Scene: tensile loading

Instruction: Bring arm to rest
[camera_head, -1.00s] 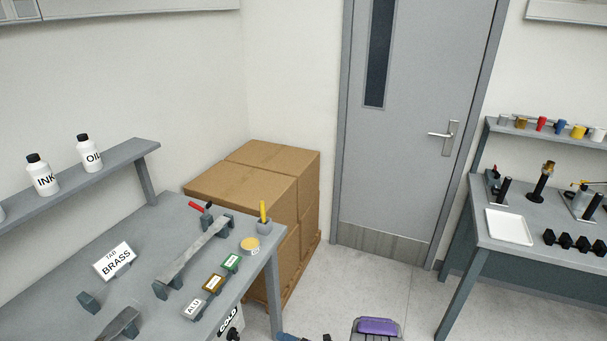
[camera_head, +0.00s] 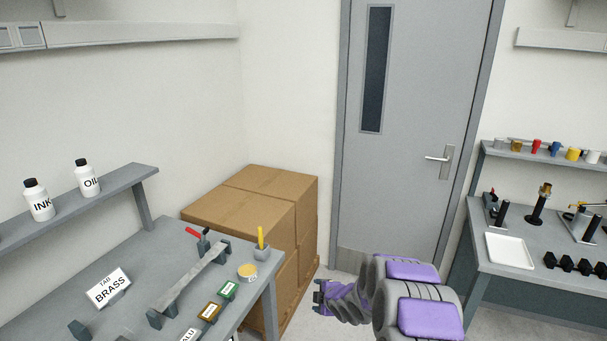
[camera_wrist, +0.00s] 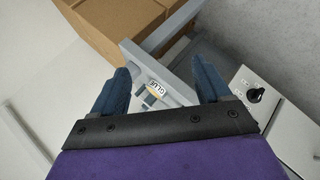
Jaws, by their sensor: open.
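My arm, grey with purple pads, shows at the bottom right of the head view. My gripper (camera_head: 320,297) is at its left end, low in front of the boxes and door, beyond the right end of the left bench. In the wrist view my gripper (camera_wrist: 160,92) has its two blue fingers well apart, open, with nothing held between them.
The left bench (camera_head: 150,255) holds a metal bar on supports, labelled blocks and a BRASS sign (camera_head: 109,287). Cardboard boxes (camera_head: 245,205) stand behind it. The right bench (camera_head: 480,265) carries a white tray (camera_head: 509,251). A white box with a black knob (camera_wrist: 256,95) is beside my gripper.

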